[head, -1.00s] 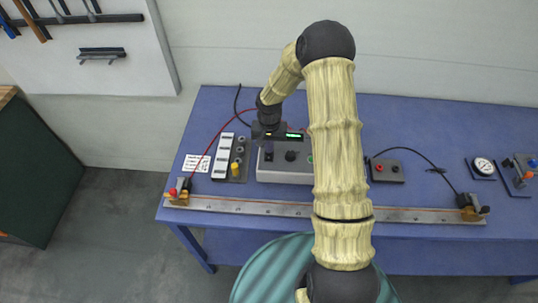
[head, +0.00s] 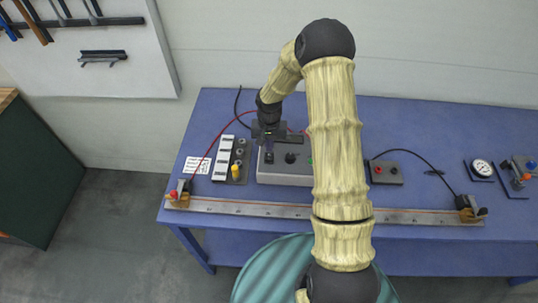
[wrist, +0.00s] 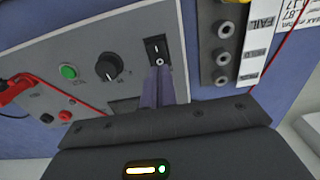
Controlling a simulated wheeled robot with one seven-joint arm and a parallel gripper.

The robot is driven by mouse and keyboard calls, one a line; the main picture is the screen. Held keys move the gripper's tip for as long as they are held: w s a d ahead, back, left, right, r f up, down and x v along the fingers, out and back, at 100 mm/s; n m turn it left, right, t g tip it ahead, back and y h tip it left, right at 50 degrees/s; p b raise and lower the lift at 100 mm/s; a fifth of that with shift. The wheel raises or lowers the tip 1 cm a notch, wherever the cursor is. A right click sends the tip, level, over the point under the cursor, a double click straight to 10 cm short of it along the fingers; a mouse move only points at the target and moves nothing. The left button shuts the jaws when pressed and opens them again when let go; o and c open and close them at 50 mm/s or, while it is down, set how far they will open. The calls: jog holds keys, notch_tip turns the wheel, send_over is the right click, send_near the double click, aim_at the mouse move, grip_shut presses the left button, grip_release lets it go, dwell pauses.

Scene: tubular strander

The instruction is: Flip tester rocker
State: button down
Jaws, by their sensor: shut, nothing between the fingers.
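The tester is a grey box (head: 290,178) on the blue table. In the wrist view its sloping panel (wrist: 75,60) carries a black rocker (wrist: 155,46) in a dark frame, with a white mark and a small white ring. My gripper (wrist: 161,70) is shut and empty, with its fingertips at the ring end of the rocker, covering part of it. I cannot tell if they press on it. In the head view my gripper (head: 269,152) is over the left end of the tester, and the rocker is hard to make out there.
Beside the rocker are a black knob (wrist: 109,67) and a green button (wrist: 68,71). A strip with round sockets (wrist: 222,55) stands close by. A long metal rail (head: 250,208) runs along the table front. A red lead (head: 215,145) arcs left of the tester.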

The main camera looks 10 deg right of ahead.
aim_at(270, 155)
jog(key=shift+r+p, duration=1.4)
jog(key=shift+r, duration=0.9)
jog(key=shift+r, duration=0.1)
jog(key=s+r+n+t+b, duration=0.1)
jog(key=s+r+b, duration=0.2)
jog(key=s, duration=0.7)
jog(key=s+r+n+t+b, duration=0.1)
jog(key=s+r+n+b, duration=0.1)
jog(key=s+r, duration=0.6)
jog(key=s, duration=0.3)
jog(key=shift+r+n+t+b, duration=0.3)
jog(key=shift+b, duration=0.1)
jog(key=shift+w, duration=0.1)
